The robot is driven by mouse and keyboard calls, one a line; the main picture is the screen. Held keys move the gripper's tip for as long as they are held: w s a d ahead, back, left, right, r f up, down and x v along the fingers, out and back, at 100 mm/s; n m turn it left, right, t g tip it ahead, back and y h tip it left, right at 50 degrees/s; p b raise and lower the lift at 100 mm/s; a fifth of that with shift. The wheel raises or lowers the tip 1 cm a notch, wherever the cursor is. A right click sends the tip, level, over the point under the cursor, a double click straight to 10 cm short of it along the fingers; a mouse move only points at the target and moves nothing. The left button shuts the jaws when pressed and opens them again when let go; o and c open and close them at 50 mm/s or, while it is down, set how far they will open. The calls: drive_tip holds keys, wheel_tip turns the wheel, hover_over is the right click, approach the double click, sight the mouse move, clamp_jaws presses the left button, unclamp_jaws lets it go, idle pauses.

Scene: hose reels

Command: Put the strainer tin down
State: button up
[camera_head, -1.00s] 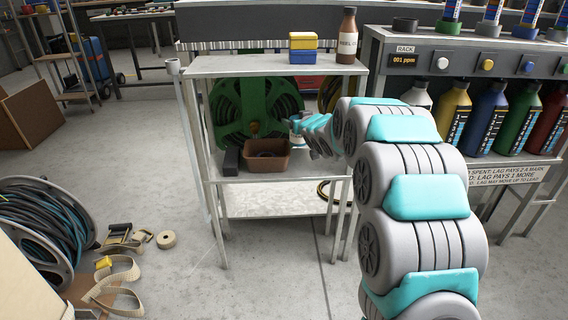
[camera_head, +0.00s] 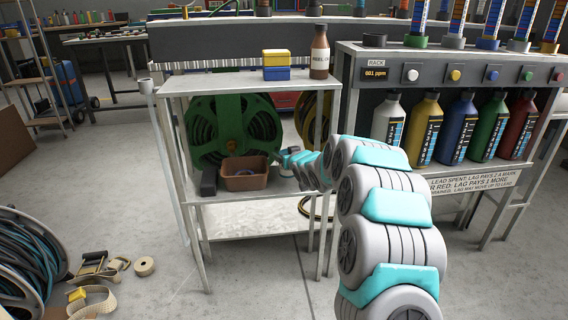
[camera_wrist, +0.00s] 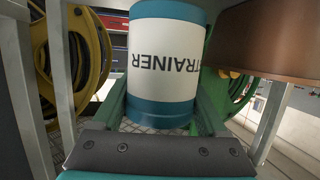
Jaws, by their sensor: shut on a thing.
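The strainer tin (camera_wrist: 165,62) is white with teal bands, and its label reads upside down in the wrist view. My gripper (camera_wrist: 162,95) is shut on it, with one finger on each side. In the head view my gripper (camera_head: 290,158) reaches into the shelf unit, just right of a brown tray (camera_head: 246,181) on the middle shelf (camera_head: 225,192). The tin is small and mostly hidden there. The tray also shows in the wrist view (camera_wrist: 265,45), close beside the tin. I cannot tell whether the tin touches the shelf.
A green hose reel (camera_head: 200,140) stands behind the tray, with a yellow reel (camera_head: 306,122) to the right. A dark block (camera_head: 209,179) is left of the tray. Shelf legs flank my arm.

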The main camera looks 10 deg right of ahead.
drive_tip(key=shift+f, duration=1.35)
drive_tip(key=o, duration=1.4)
drive_tip(key=shift+f, duration=0.1)
drive_tip(key=shift+r, duration=0.2)
drive_tip(key=b+v, duration=0.1)
drive_tip(key=v, duration=1.1)
drive_tip(key=shift+s, duration=0.1)
